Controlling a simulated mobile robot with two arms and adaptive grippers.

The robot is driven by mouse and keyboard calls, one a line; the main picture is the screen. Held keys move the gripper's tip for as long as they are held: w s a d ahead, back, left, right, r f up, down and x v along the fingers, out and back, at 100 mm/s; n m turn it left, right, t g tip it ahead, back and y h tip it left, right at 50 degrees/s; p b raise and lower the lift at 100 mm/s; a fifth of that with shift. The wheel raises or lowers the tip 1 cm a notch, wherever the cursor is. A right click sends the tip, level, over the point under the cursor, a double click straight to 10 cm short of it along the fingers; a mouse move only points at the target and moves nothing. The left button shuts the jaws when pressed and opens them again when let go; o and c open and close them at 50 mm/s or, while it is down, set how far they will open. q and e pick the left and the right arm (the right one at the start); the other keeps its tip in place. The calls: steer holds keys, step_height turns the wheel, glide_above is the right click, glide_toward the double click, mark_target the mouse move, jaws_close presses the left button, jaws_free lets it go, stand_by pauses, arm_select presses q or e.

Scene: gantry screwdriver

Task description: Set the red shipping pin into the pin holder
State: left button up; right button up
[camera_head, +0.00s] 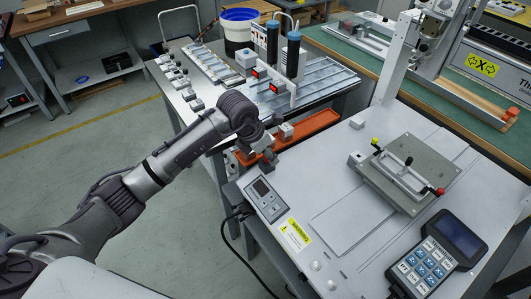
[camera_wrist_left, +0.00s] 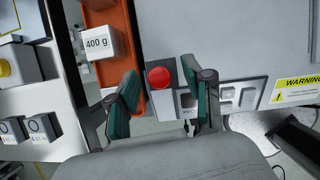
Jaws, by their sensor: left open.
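My left gripper (camera_head: 268,160) is over the near left edge of the white machine bed (camera_head: 345,215). Its green-padded fingers (camera_wrist_left: 162,72) are apart in the left wrist view. A round red head (camera_wrist_left: 159,77), possibly the red shipping pin, shows between them, at the bed's edge; I cannot tell its depth, but nothing is gripped. In the head view that spot is hidden by the gripper. A red knob (camera_head: 440,191) also shows on the grey plate fixture (camera_head: 397,178) on the bed. I cannot make out which part is the pin holder.
An orange tray (camera_head: 315,128) with a block labelled 400 g (camera_wrist_left: 97,43) lies beside the gripper. A control box (camera_head: 265,197) with a display sits on the bed's edge. A keypad pendant (camera_head: 437,252) lies at the front right. The middle of the bed is clear.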

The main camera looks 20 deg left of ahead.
arm_select(q)
steer(key=v, duration=0.8)
stand_by(0.5)
